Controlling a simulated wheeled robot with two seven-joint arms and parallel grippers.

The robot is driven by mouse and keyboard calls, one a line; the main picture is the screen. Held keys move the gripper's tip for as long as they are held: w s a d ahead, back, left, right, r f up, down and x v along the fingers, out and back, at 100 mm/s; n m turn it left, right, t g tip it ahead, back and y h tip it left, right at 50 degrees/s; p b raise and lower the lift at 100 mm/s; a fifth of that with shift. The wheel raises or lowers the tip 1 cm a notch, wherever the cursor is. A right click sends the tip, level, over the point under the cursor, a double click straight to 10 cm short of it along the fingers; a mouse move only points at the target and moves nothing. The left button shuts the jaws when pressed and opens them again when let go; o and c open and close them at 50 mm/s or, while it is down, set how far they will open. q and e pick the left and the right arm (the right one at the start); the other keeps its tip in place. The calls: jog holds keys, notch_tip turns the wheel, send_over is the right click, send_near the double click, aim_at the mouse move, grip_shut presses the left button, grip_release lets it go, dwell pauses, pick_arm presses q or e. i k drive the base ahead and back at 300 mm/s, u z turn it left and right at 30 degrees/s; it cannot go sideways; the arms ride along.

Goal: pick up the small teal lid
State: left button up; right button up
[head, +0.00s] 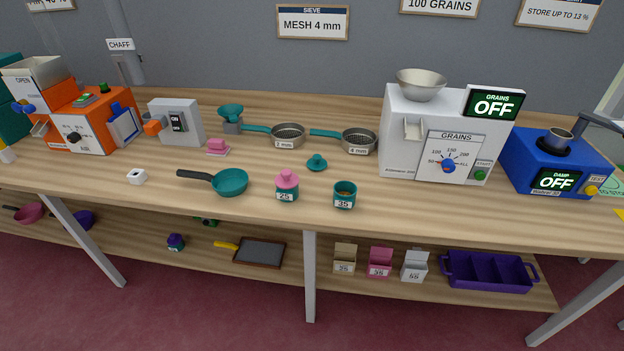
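The small teal lid (317,162) lies on the wooden table, knob up, near the middle of the head view. It is behind and left of the open teal jar (345,194) labelled 35, which holds something brownish. A teal jar (287,190) labelled 25 wears a pink lid (287,179) and stands in front and left of the teal lid. Neither of my grippers shows in this view.
Two sieves (289,136) (358,141) lie behind the lid. A teal pan (229,182) lies to the left. The white grain counter (398,125) stands to the right, with the blue damp meter (536,166) beyond. Table around the lid is clear.

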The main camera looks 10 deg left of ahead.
aim_at(317, 162)
jog(key=k, duration=0.9)
jog(key=z, duration=0.6)
jog(key=i, duration=0.6)
jog(key=z, duration=0.8)
jog(key=i, duration=1)
jog(key=u, duration=0.75)
jog(key=i, duration=0.65)
jog(key=u, duration=0.65)
